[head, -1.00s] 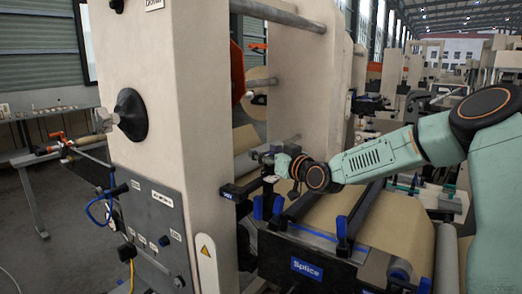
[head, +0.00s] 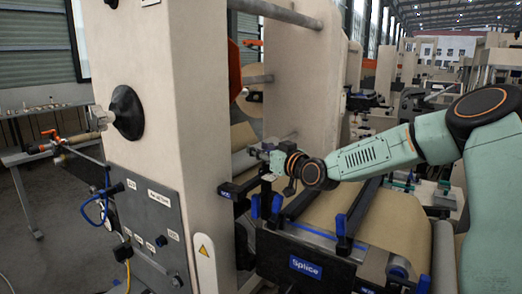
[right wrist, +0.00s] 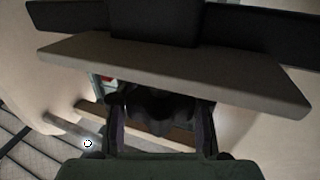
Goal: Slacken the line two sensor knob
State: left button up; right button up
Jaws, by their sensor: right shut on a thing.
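My right gripper (head: 267,158) comes in from the right in the head view and meets a dark sensor fitting at the inner side of the cream frame, above the splice table. In the right wrist view its two fingers (right wrist: 160,128) stand on either side of a dark lobed knob (right wrist: 158,104) and are shut on it. A grey plate and dark bracket (right wrist: 170,65) cover the area just above the knob. The knob is too small and hidden to make out in the head view. My left gripper is in neither view.
The splice table with a blue "Splice" label (head: 305,267) and blue clamps (head: 341,226) lies below my right arm. A black bracket (head: 238,192) projects beside the gripper. The cream frame column (head: 205,130) and brown paper web (head: 370,222) are close by.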

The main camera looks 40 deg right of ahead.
jog(key=c, duration=0.5)
jog(key=shift+c, duration=0.3)
jog(key=shift+w+f, duration=0.1)
grip_shut()
